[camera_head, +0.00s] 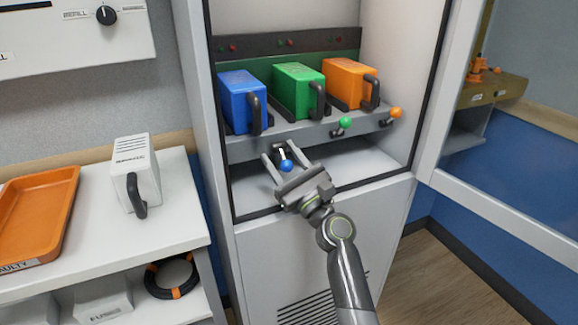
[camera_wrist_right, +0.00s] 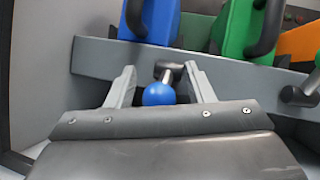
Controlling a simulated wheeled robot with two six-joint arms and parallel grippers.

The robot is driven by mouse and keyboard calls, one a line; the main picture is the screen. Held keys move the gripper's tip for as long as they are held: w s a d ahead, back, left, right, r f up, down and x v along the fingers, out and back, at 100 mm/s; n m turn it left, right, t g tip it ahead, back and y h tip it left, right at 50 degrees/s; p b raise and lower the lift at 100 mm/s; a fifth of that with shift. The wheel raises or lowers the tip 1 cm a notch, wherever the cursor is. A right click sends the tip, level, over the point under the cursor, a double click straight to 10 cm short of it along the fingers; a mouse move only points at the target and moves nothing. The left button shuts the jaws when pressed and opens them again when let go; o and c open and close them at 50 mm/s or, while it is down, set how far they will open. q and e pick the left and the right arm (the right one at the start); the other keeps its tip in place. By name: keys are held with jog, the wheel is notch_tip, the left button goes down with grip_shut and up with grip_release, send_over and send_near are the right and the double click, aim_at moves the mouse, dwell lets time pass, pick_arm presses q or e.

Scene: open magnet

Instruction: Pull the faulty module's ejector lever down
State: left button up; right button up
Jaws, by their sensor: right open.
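My right gripper (camera_head: 275,154) is open, its two fingers on either side of the blue-knobbed lever (camera_head: 286,165) below the blue module (camera_head: 240,100). In the right wrist view the blue knob (camera_wrist_right: 158,94) sits between the fingers (camera_wrist_right: 160,76), with a visible gap on each side. This lever points outward and downward, while the green-knobbed lever (camera_head: 345,122) and orange-knobbed lever (camera_head: 397,112) angle upward. The green module (camera_head: 297,90) and orange module (camera_head: 350,84) stand beside the blue one. I cannot tell which module is faulty. My left gripper is out of view.
The cabinet door (camera_head: 500,205) stands open at the right. A white module (camera_head: 136,172) and an orange tray (camera_head: 35,220) with a partly visible "FAULTY" label are on the left counter (camera_head: 180,215). The cabinet floor below the levers (camera_head: 365,168) is clear.

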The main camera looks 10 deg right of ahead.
jog(key=shift+s+d+f, duration=0.15)
jog(key=shift+s+f, duration=0.05)
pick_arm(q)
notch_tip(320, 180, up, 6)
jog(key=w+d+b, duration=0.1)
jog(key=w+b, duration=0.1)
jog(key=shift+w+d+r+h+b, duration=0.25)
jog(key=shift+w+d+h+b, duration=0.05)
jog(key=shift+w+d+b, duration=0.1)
pick_arm(e)
jog(key=v, duration=1.6)
jog(key=shift+s+d, duration=0.2)
jog(key=shift+s, duration=0.2)
